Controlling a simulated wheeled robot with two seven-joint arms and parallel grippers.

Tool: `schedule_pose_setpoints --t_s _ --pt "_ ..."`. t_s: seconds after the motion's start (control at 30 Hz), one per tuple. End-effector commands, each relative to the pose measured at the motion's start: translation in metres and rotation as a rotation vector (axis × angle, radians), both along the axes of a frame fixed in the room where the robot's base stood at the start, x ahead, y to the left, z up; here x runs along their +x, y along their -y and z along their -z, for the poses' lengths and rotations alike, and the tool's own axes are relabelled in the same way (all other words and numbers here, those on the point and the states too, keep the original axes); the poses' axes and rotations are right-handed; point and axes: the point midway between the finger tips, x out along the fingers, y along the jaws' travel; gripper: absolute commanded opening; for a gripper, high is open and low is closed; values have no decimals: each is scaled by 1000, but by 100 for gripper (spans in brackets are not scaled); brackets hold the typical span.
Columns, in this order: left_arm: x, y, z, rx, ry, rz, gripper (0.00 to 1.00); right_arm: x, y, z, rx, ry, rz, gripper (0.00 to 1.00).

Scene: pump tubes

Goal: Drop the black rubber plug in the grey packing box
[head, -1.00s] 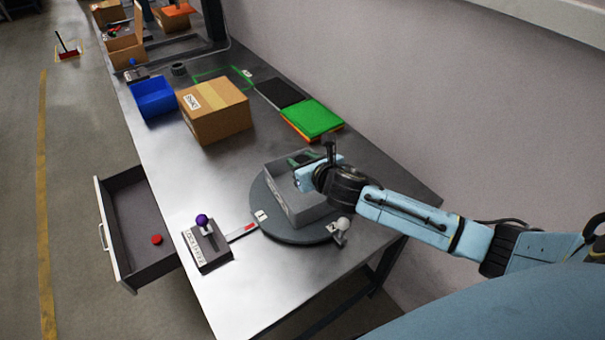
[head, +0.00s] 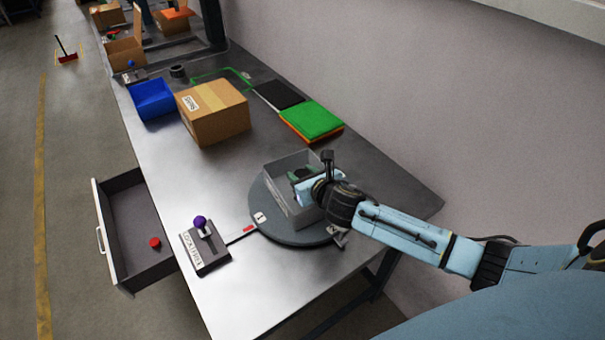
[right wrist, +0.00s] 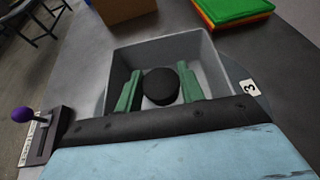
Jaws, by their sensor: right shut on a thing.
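The grey packing box (head: 279,191) is an open-topped tray standing on a round dark turntable (head: 262,227). My right gripper (head: 301,174) is over the box opening, its green fingers pointing down into it. In the right wrist view, the right gripper (right wrist: 160,90) is shut on the black rubber plug (right wrist: 161,86), a round black piece between the two fingers. The plug shows against the grey box (right wrist: 210,62) floor; whether it touches the floor I cannot tell. In the head view the plug is hidden by the gripper. My left gripper is out of view.
A lock lever (head: 203,245) with a purple knob stands left of the turntable. A cardboard box (head: 215,112), a blue bin (head: 152,98) and a green stack (head: 312,120) lie farther back. An open drawer (head: 132,229) holds a red piece (head: 155,243).

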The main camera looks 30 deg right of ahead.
Motion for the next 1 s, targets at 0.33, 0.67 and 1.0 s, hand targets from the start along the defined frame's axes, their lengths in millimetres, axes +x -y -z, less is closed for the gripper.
schedule_pose_setpoints --t_s 0.33,0.67,1.0 --pt "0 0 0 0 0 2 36 -2 0 4 0 -8 0 60" --pt "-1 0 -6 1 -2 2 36 -2 -1 -10 1 -8 0 60" --pt "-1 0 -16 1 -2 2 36 -60 2 -34 -1 -8 -3 60"
